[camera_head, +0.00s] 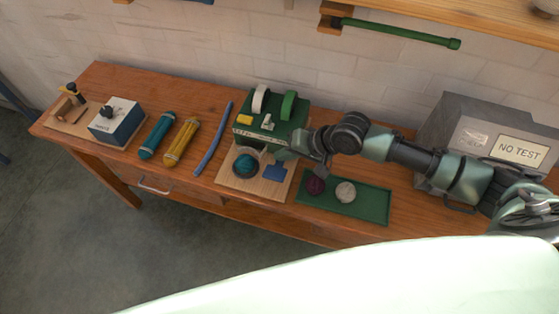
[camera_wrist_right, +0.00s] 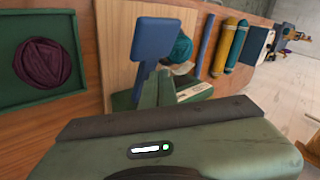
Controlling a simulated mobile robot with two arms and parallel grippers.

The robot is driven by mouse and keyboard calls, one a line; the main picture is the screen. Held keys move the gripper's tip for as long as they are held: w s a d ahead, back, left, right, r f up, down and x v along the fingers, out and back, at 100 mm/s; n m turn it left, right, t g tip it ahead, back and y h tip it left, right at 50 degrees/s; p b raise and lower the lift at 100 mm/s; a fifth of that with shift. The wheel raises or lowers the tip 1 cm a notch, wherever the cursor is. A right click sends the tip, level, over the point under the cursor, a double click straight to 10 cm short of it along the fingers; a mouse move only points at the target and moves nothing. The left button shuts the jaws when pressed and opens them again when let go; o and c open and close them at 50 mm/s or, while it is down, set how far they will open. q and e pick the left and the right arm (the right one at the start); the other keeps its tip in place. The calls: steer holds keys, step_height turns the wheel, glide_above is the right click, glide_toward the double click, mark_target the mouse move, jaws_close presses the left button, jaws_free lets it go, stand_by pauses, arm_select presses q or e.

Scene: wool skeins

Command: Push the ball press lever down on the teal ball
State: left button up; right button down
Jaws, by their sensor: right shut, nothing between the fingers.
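The teal ball (camera_head: 245,165) sits in a dark round holder on a pale wooden board (camera_head: 232,182) in front of a green machine (camera_head: 272,130). A flat blue paddle (camera_head: 275,172), which looks like the press lever, is just right of the ball. In the right wrist view the paddle (camera_wrist_right: 158,38) stands out in front of my fingers, with the teal ball (camera_wrist_right: 182,48) partly behind it. My right gripper (camera_head: 293,150) is shut and empty, close above the paddle; I cannot tell whether they touch. My left gripper is not in view.
A blue rod (camera_head: 212,140), yellow skein (camera_head: 181,142) and teal skein (camera_head: 157,136) lie left. A grey NO TEST box (camera_head: 465,115) stands at the right.

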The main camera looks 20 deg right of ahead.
steer(key=shift+s+a+f, duration=0.1)
steer(key=shift+s+f, duration=0.1)
steer(key=shift+f, duration=0.35)
steer(key=shift+s+a+f, duration=0.1)
steer(key=shift+s+f, duration=0.05)
steer(key=shift+f, duration=0.35)
stand_by(0.8)
steer(key=shift+r, duration=0.15)
steer(key=shift+w+d+r+p, duration=0.15)
steer(key=shift+w+r+p, duration=0.05)
steer(key=shift+r+p, duration=0.6)
steer(key=shift+w+d+r+p, duration=0.1)
steer(key=shift+w+r+p, duration=0.1)
steer(key=shift+r+p, duration=0.6)
steer(key=shift+f, duration=0.2)
steer(key=r+p, duration=0.1)
steer(key=w+r+p, duration=0.1)
steer(key=r+p, duration=0.1)
steer(key=d+r+p, duration=0.1)
steer(key=r, duration=0.1)
steer(key=shift+w, duration=0.2)
steer(key=shift+a+f, duration=0.1)
steer(key=shift+a, duration=0.05)
